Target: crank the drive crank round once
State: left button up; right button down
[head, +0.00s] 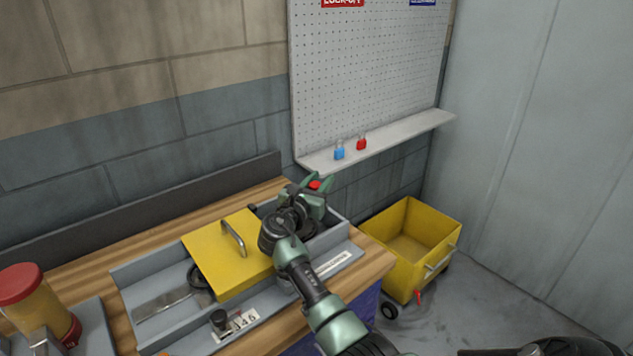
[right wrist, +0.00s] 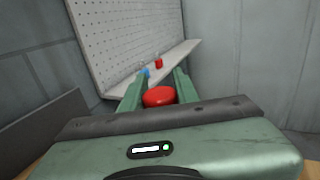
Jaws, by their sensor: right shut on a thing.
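My right gripper (head: 319,181) reaches over the right end of the grey runout tray (head: 340,233) and is shut on a red knob (head: 314,185). In the right wrist view the red knob (right wrist: 158,97) sits between the two green fingers of the right gripper (right wrist: 158,90). The knob appears to be the handle of the drive crank; the crank's arm and hub are hidden behind my gripper and wrist. The crank's angle cannot be told. My left gripper is not in view.
A yellow cover (head: 215,262) with a metal handle lies over the tray, left of my right wrist. A red-lidded jar (head: 38,310) stands far left. A yellow cart (head: 432,268) stands on the floor right. Blue (head: 339,154) and red (head: 361,145) padlocks sit on the pegboard's shelf behind.

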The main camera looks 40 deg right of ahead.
jog(key=shift+s+a+m+g+h+b, duration=0.1)
jog(key=shift+s+m+g+h+b, duration=0.1)
jog(key=shift+s+m+g+h, duration=0.45)
jog(key=shift+s+a+m+g+h+b, duration=0.1)
jog(key=shift+s+m+g+h+b, duration=0.15)
jog(key=shift+m+g, duration=0.65)
jog(key=shift+g, duration=0.45)
jog(key=c, duration=1.1)
grip_release()
jog(key=shift+o, duration=0.2)
jog(key=b+v, duration=0.1)
jog(key=v, duration=0.7)
